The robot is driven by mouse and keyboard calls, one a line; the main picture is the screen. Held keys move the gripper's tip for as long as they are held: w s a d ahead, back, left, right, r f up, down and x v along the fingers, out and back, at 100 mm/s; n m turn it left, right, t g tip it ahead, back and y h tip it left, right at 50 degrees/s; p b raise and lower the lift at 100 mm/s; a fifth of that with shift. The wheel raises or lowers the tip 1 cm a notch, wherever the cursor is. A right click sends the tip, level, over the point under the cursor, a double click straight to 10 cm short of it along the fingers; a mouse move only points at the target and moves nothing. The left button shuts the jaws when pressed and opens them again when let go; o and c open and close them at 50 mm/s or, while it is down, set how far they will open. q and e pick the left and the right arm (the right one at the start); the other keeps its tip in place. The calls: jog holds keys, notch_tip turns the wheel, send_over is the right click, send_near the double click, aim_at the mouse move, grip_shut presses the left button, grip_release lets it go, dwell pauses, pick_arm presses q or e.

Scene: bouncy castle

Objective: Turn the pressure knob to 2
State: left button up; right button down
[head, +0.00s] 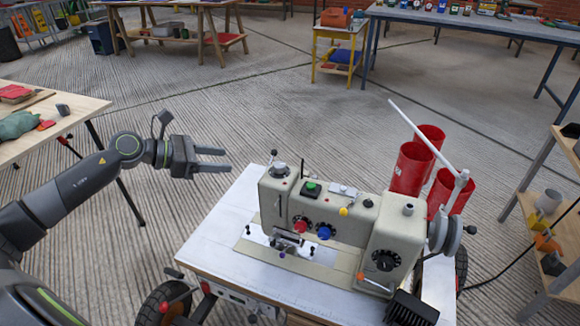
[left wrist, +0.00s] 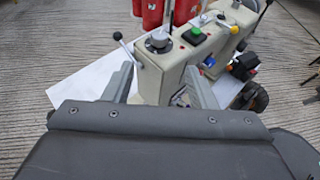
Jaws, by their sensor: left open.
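A beige sewing-type machine (head: 335,225) stands on a white-topped table (head: 225,215). It has a grey round knob (head: 280,168) on top of its left end, also in the left wrist view (left wrist: 158,41). Its front has a red knob (head: 300,225), a blue knob (head: 325,232) and a black dial (head: 382,261). No label is readable, so I cannot tell which is the pressure knob. My left gripper (head: 230,160) is open and empty, left of the machine and apart from it. In the left wrist view its fingers (left wrist: 160,88) show before the machine's end. My right gripper is not in view.
Several red cylinders (head: 410,168) stand behind the machine, with a white rod (head: 425,135) slanting across them. A green button (head: 311,187) and small levers stick up from the machine's top. A wooden table (head: 85,112) stands at left, shelves (head: 560,190) at right.

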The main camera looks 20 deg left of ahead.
aim_at(279, 164)
pick_arm(q)
jog(key=x, duration=1.7)
jog(key=shift+b, duration=0.35)
jog(key=shift+c, duration=0.2)
jog(key=shift+r, duration=0.1)
jog(key=c, duration=0.9)
